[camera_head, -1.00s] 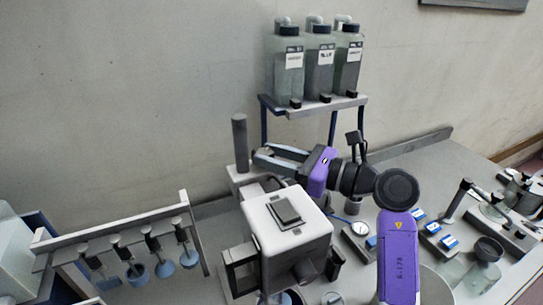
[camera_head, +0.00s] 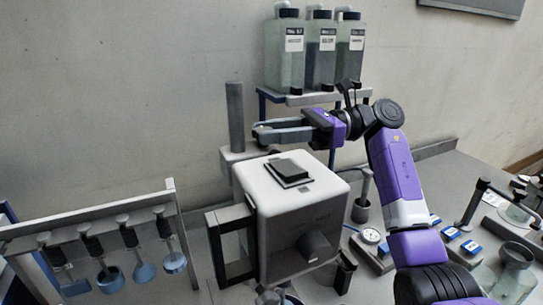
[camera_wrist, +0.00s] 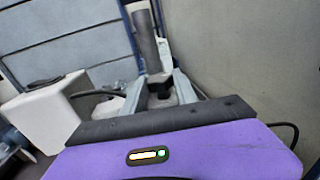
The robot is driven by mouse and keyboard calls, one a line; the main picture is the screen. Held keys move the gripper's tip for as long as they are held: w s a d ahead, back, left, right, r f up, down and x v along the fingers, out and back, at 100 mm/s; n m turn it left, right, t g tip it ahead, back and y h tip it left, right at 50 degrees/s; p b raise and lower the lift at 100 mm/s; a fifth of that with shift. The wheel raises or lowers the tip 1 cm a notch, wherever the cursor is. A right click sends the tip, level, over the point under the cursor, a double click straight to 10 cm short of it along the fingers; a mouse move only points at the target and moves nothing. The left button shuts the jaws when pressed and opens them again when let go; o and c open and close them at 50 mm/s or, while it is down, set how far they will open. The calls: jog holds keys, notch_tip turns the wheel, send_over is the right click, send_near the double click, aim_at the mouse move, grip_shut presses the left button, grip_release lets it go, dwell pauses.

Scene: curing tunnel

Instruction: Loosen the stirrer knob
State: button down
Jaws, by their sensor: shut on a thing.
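The stirrer has a white, boxy head (camera_head: 290,215) with a dark pad on top and a round dark knob on its front face. A grey upright column (camera_head: 235,118) stands behind the head, and it also shows in the wrist view (camera_wrist: 147,42). My gripper (camera_head: 258,134) reaches leftward behind the head, its fingertips close to the column. In the wrist view my gripper (camera_wrist: 166,88) is shut on a small dark piece, which looks like the stirrer knob (camera_wrist: 161,91) at the column clamp. The fingers partly hide it, and its turn position cannot be told.
Reagent bottles (camera_head: 320,50) stand on a raised shelf (camera_head: 310,98) just behind my gripper. A rack (camera_head: 90,215) with hanging stirrers is at the left. A gauge (camera_head: 370,236), blue-labelled items and a funnel vessel (camera_head: 515,262) stand on the bench at the right.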

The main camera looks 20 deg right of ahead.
jog(key=shift+w+f+n+g+b, duration=0.15)
jog(key=shift+n+g+b, duration=0.85)
jog(key=shift+g+b, duration=0.5)
jog(key=shift+g, duration=0.3)
jog(key=c, duration=1)
grip_release()
jog(key=shift+o, duration=0.2)
jog(key=d+b, duration=0.1)
jog(key=d, duration=0.7)
jog(key=shift+b, duration=0.3)
jog(key=shift+w, duration=0.1)
